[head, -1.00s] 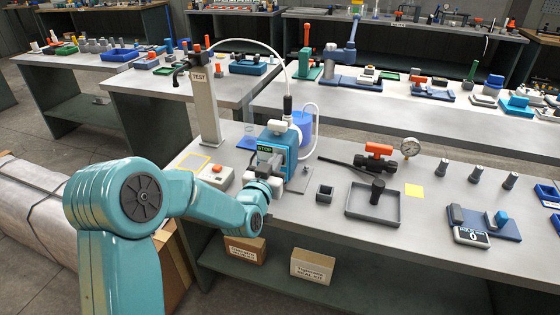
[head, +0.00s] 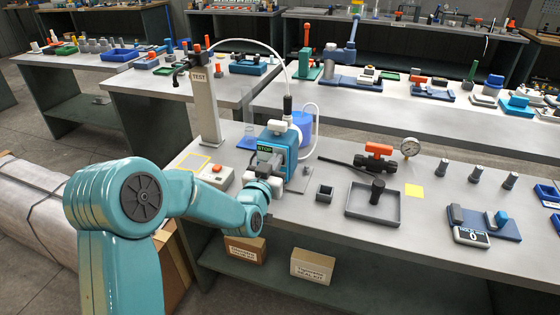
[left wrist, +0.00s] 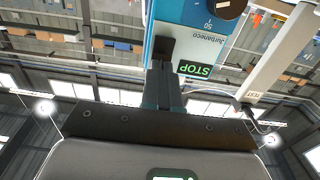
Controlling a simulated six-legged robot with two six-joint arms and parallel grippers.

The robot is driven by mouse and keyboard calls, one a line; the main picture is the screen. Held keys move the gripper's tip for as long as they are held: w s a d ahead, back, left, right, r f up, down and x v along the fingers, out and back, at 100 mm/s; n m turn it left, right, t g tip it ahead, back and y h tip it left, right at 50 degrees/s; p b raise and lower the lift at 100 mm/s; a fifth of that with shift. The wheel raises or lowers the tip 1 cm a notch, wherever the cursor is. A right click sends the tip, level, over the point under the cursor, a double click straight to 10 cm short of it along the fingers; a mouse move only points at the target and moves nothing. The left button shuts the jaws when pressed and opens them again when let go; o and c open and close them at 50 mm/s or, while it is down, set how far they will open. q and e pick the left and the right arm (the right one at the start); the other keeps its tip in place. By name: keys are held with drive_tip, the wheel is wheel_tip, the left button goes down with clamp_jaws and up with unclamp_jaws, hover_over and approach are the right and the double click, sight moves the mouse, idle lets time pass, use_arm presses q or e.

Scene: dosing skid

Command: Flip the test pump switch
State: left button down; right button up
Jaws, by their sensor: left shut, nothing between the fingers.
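The test pump (head: 283,150) is a blue and white unit on the bench, with a green STOP display (head: 265,149) on its front. In the left wrist view the pump's face (left wrist: 185,42) and the STOP display (left wrist: 195,69) show close up. A dark block (left wrist: 163,46), possibly the switch, sits beside the display. My left gripper (left wrist: 164,70) is shut and empty, its fingertips right at this block; I cannot tell whether they touch it. In the head view my left gripper (head: 271,172) is at the pump's front, its fingertips partly hidden. My right gripper is not in view.
A post marked TEST (head: 205,105) and a control box with a red button (head: 217,174) stand left of the pump. A white hose (head: 262,44) arcs above.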

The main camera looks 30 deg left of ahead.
use_arm(q)
drive_tip(key=shift+w, duration=0.15)
drive_tip(key=b+v, duration=0.3)
drive_tip(key=v, duration=0.3)
drive_tip(key=shift+s+b, duration=0.3)
drive_tip(key=shift+s, duration=0.1)
idle(0.5)
